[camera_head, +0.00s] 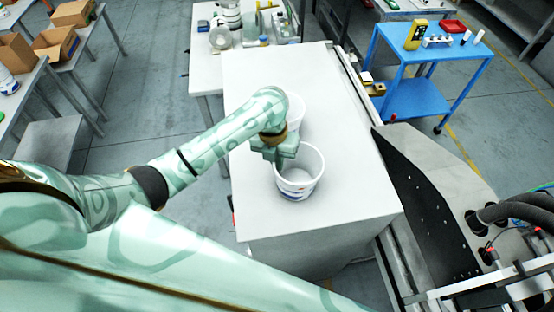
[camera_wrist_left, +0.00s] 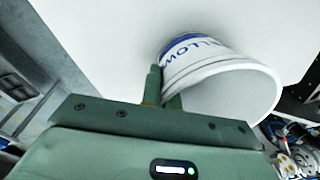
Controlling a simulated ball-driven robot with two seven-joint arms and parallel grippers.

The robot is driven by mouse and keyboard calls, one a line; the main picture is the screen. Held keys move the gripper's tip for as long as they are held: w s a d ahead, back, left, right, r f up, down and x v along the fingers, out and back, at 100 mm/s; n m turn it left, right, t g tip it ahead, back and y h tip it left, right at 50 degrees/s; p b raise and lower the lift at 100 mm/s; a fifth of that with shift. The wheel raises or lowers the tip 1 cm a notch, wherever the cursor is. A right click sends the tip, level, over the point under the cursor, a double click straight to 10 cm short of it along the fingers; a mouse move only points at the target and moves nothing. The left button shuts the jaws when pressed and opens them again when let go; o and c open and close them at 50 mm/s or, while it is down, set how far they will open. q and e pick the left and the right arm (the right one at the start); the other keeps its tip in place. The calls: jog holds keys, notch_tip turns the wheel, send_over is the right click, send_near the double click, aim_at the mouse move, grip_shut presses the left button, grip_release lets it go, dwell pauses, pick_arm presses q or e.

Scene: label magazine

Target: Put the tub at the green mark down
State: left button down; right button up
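A white open tub (camera_head: 304,184) with a blue and red label is at the middle of the white table in the head view. My left gripper (camera_head: 281,160) is at its far-left rim. In the left wrist view, the tub (camera_wrist_left: 235,88) shows blue lettering, and the fingers of my left gripper (camera_wrist_left: 164,92) pinch its wall at the rim. I cannot tell whether its base touches the table. A second white tub (camera_head: 296,112) stands behind it, partly hidden by my left arm. No green mark is visible. My right gripper is not in view.
The white table top (camera_head: 265,75) is clear at the back and along the front. A machine with a black panel (camera_head: 425,200) adjoins its right side. A blue cart (camera_head: 415,95) stands at the back right. A side table (camera_head: 207,75) with supplies is behind left.

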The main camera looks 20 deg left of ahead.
pick_arm(q)
jog(key=shift+f, duration=0.1)
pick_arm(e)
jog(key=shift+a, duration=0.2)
pick_arm(q)
jog(key=c, duration=1.7)
grip_release()
jog(key=shift+a, duration=0.1)
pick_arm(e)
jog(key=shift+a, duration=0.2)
pick_arm(q)
jog(key=shift+r, duration=0.55)
jog(key=r, duration=0.7)
jog(key=a+r, duration=0.1)
jog(key=r, duration=0.3)
jog(key=shift+w, duration=0.1)
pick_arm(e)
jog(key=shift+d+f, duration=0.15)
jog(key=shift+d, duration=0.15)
pick_arm(q)
jog(key=shift+a, duration=0.1)
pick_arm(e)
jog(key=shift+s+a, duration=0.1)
